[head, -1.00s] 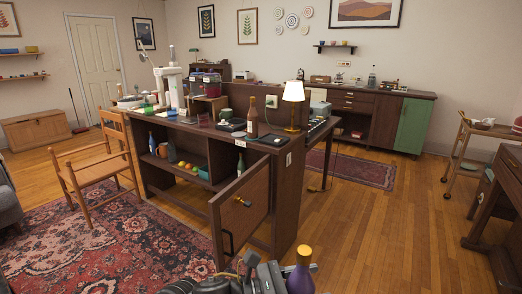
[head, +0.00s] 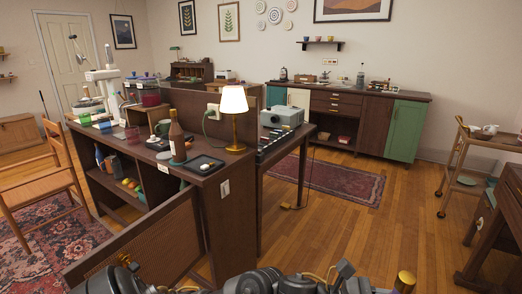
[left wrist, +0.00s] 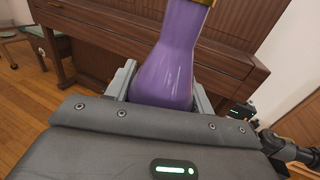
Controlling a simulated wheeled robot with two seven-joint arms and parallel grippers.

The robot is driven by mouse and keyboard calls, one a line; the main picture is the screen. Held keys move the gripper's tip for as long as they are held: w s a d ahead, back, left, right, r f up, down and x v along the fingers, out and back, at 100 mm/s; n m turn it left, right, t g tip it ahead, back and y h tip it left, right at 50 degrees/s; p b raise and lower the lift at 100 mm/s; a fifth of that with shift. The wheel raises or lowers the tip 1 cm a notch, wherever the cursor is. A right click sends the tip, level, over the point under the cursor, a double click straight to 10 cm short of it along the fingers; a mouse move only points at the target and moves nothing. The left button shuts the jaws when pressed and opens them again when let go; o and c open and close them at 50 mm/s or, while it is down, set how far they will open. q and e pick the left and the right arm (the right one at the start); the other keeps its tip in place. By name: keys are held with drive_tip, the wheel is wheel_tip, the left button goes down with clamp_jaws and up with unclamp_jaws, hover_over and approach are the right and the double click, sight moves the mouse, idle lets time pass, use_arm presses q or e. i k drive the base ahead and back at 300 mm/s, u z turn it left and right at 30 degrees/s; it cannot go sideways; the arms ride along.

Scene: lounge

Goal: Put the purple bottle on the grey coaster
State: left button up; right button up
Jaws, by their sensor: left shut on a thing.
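The purple bottle (left wrist: 180,60) fills the upper middle of the left wrist view, its top cut off by the frame. My left gripper (left wrist: 163,85) is shut on it, with a grey finger on each side. In the head view only the bottle's gold cap (head: 405,281) shows at the bottom edge; its body is out of frame. My right gripper cannot be made out.
A dark wooden cabinet (head: 222,205) has its door (head: 150,240) swung open toward me. Its top holds a brown bottle (head: 177,140), a lamp (head: 234,105) and a dark tray (head: 218,166). A trolley (head: 466,182) stands at the right. Open floor lies between.

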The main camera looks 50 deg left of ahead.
sight(166, 154)
drive_tip(key=u, duration=0.45)
drive_tip(key=i, duration=0.9)
drive_tip(key=u, duration=1.35)
drive_tip(key=i, duration=0.45)
drive_tip(key=u, duration=0.45)
